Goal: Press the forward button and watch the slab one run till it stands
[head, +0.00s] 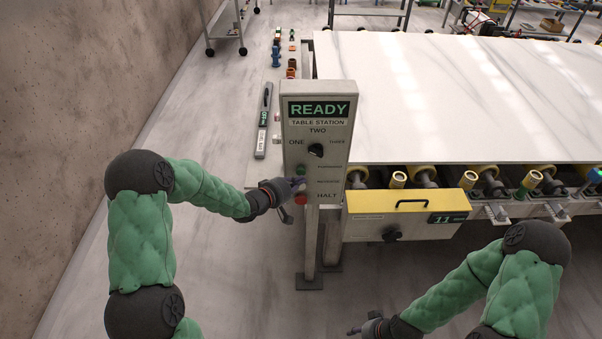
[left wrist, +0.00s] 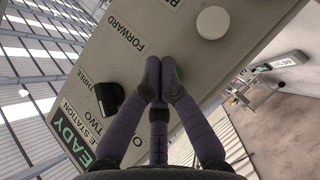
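The control post (head: 290,128) stands at the slab's left front corner, its display (head: 318,109) reading READY. Below are a black selector knob (head: 316,150) marked ONE, TWO, THREE, a green button (head: 300,170) and a red HALT button (head: 300,200). My left gripper (head: 298,184) is at the panel's button column. The white slab (head: 450,90) lies flat on rollers. My right gripper (head: 362,328) hangs low, its fingers unclear.
Yellow-rimmed rollers (head: 424,176) line the slab's front edge. A narrow ledge (head: 262,175) with small tools runs left of the post. Bare floor (head: 240,290) lies before it; a wall (head: 80,90) is left.

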